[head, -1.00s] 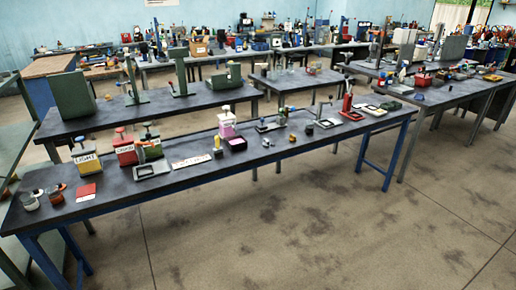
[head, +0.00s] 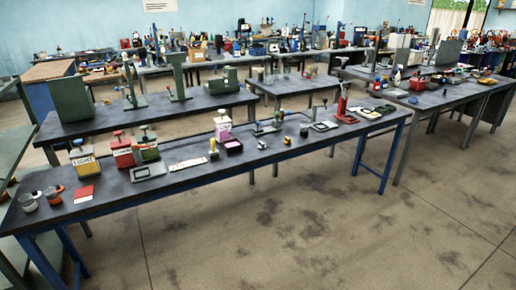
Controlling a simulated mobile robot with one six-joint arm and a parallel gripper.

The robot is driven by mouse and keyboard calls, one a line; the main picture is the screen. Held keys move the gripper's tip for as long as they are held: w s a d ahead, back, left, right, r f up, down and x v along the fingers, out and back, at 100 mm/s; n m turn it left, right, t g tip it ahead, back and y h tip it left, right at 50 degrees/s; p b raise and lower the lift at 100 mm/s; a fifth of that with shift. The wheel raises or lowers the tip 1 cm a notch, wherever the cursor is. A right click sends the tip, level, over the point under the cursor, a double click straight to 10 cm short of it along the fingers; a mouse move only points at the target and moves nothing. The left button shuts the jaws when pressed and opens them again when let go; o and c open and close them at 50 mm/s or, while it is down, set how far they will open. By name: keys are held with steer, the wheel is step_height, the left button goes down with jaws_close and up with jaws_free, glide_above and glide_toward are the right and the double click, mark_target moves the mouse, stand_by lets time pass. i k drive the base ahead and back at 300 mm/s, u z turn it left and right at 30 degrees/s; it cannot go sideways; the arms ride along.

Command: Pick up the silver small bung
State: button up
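The silver small bung cannot be picked out with certainty at this distance. A small grey piece (head: 304,131) stands on the long dark workbench (head: 240,166), right of the middle. Other tiny pieces lie near it, one at the front (head: 262,145) and one between (head: 288,139). Any of these is too small to identify. My gripper is not in view.
The bench carries cans labelled LIGHT (head: 84,161) and CHAIN (head: 123,153), a pink-and-white bottle (head: 223,128), a black-and-pink box (head: 233,146), a red stand (head: 344,108) and metal trays. The floor (head: 330,220) in front is clear.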

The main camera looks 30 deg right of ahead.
mark_target(261, 146)
steer(key=z, duration=0.1)
steer(key=i, duration=0.9)
steer(key=u, duration=0.05)
